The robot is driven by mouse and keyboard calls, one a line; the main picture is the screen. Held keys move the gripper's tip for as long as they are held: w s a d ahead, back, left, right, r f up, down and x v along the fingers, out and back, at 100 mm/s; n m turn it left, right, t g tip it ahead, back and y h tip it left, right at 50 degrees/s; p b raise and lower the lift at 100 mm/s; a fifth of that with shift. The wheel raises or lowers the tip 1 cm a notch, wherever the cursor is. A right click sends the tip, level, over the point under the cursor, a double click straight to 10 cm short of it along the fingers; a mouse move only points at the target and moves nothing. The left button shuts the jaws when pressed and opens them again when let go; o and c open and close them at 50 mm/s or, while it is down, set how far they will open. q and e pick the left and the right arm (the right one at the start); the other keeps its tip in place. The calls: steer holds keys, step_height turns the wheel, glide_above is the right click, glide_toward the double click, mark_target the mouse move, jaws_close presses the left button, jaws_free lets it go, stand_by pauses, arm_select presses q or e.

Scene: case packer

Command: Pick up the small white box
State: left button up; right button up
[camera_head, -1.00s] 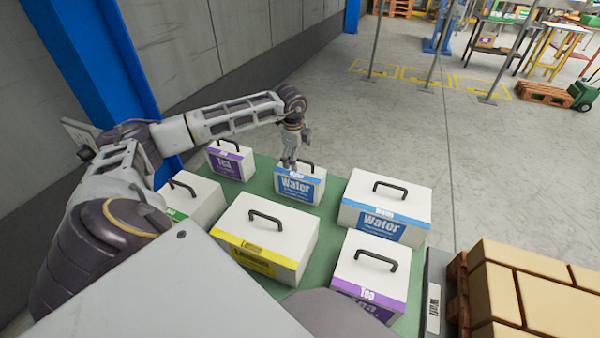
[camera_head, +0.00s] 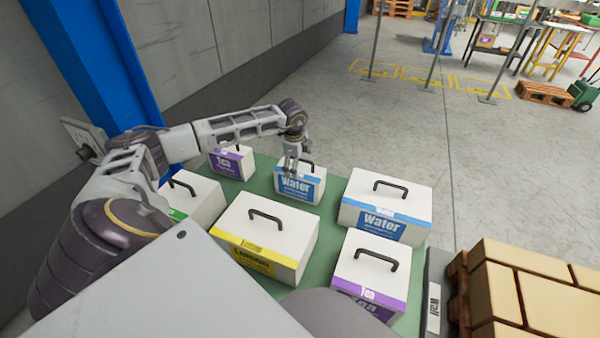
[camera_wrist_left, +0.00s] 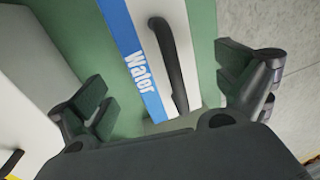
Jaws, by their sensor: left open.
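A small white box (camera_head: 312,182) with a blue "Water" label and a black handle stands at the back of the green surface. My left gripper (camera_head: 291,169) is at this box, by its handle. In the left wrist view the same white box (camera_wrist_left: 195,62) and its black handle (camera_wrist_left: 168,55) lie between the two open fingers of my left gripper (camera_wrist_left: 165,95). The fingers are apart from the handle, one on each side. Another small white box (camera_head: 232,162) with a purple "Tea" label stands to its left. My right gripper is not in view.
Larger white boxes stand close by on the green surface (camera_head: 327,223): one with a blue label (camera_head: 386,206), one with yellow (camera_head: 266,237), one with purple (camera_head: 371,276), and one with green (camera_head: 194,199). Tan cartons (camera_head: 540,290) are stacked at right. A wall rises at left.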

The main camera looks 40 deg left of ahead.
arm_select(q)
steer(key=f, duration=0.3)
steer(key=shift+w+a, duration=0.25)
steer(key=shift+w, duration=0.05)
steer(key=shift+f, duration=0.55)
steer(key=c, duration=1.7)
steer(key=shift+c, duration=1)
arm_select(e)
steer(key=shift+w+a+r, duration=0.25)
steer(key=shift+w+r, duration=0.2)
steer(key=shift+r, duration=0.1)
arm_select(q)
steer(key=shift+r, duration=0.2)
